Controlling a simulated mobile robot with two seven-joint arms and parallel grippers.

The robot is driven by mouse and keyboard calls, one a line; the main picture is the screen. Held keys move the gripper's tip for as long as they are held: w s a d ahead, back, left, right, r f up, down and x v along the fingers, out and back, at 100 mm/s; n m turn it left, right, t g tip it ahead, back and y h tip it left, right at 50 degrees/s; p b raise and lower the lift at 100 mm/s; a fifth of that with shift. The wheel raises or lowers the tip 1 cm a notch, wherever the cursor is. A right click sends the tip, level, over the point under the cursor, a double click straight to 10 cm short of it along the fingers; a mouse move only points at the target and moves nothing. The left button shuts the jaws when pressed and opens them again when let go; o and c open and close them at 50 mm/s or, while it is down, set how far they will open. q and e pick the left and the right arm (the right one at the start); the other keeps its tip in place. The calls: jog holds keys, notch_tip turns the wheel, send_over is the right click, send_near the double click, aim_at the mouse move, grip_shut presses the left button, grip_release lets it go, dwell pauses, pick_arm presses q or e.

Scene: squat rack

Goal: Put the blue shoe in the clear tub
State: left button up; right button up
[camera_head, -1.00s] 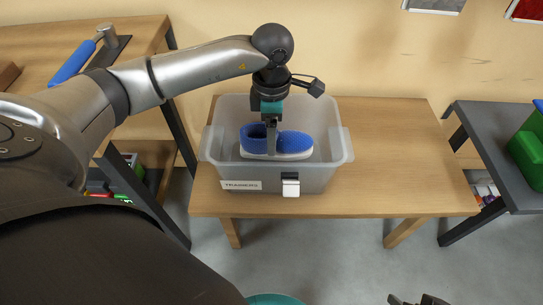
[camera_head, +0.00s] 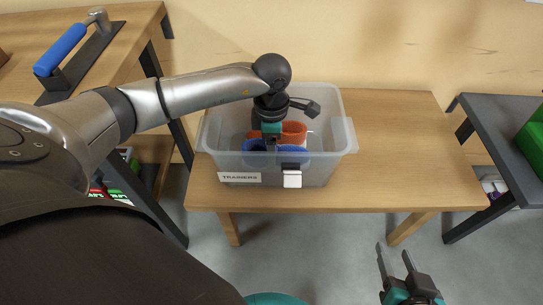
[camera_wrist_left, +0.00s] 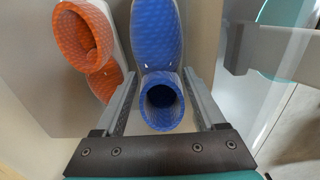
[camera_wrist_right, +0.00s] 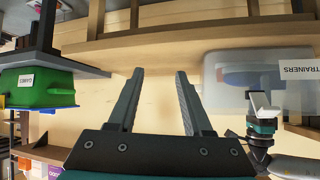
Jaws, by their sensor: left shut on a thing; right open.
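The clear tub (camera_head: 334,165) stands on the wooden table, its front labelled "TRAINERS". My left gripper (camera_head: 270,143) is down inside the tub. In the left wrist view its fingers lie on both sides of the heel of the blue shoe (camera_wrist_left: 155,35), shut on it. In the head view the blue shoe (camera_head: 292,151) shows low inside the tub, partly behind my gripper and the front wall. Whether it touches the tub floor, I cannot tell. My right gripper (camera_head: 392,250) is open and empty, in front of the table; it also shows in the right wrist view (camera_wrist_right: 160,72).
An orange shoe (camera_head: 294,131) lies in the tub, behind and beside the blue one; it also shows in the left wrist view (camera_wrist_left: 85,40). The wooden table (camera_head: 400,160) is bare right of the tub. A dark side table (camera_head: 500,135) holds a green bin (camera_head: 532,142).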

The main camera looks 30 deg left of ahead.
pick_arm(q)
jog(key=shift+f+b, duration=0.35)
jog(key=shift+f, duration=0.55)
jog(key=shift+f+b, duration=0.3)
jog(key=shift+f, duration=0.4)
pick_arm(e)
jog(key=shift+w+a+r+t+y, duration=0.15)
jog(key=shift+a+r+t+y, duration=0.2)
jog(key=shift+a+t, duration=0.35)
jog(key=shift+w+a+r+t+y, duration=0.2)
jog(key=shift+a+t+y, duration=0.15)
jog(key=shift+a+t, duration=0.3)
pick_arm(q)
jog(key=shift+f, duration=0.1)
jog(key=o, duration=1.3)
jog(key=shift+c, duration=0.2)
pick_arm(e)
jog(key=shift+a, duration=0.1)
jog(key=shift+s, duration=0.1)
